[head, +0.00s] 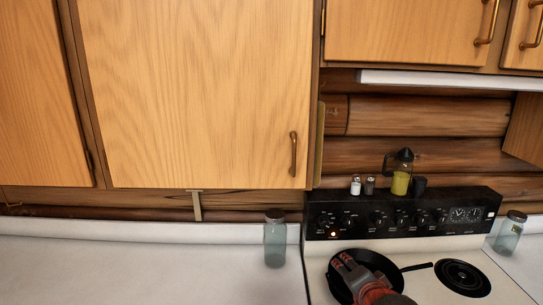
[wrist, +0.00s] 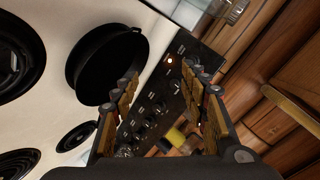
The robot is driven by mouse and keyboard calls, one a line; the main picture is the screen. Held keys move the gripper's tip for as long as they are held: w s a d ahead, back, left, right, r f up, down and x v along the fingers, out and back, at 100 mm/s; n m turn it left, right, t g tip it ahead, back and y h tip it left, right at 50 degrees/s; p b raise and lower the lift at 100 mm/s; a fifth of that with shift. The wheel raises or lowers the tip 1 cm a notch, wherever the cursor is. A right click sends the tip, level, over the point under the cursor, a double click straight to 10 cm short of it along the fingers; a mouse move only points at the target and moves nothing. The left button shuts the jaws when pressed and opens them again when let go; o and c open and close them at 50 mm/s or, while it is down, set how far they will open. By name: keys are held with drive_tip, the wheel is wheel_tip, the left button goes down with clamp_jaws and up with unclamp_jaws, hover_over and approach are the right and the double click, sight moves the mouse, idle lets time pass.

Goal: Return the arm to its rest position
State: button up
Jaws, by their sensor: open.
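My gripper (head: 352,272) is over the black frying pan (head: 341,288) on the stove in the head view, and part of my arm covers the pan's right side. In the wrist view my gripper (wrist: 160,82) has its two fingers spread wide apart with nothing between them. The pan (wrist: 110,60) lies beyond the left finger there and looks empty. How far my gripper is above the pan is hard to tell.
Glass jars stand left (head: 275,240) and right (head: 509,235) of the stove. Wooden cabinets (head: 195,90) hang above.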

drive_tip(key=s+f+n+g, duration=0.1)
drive_tip(key=s+n+g, duration=0.5)
drive_tip(key=s, duration=1.9)
drive_tip(key=n, duration=0.5)
drive_tip(key=shift+a, duration=0.35)
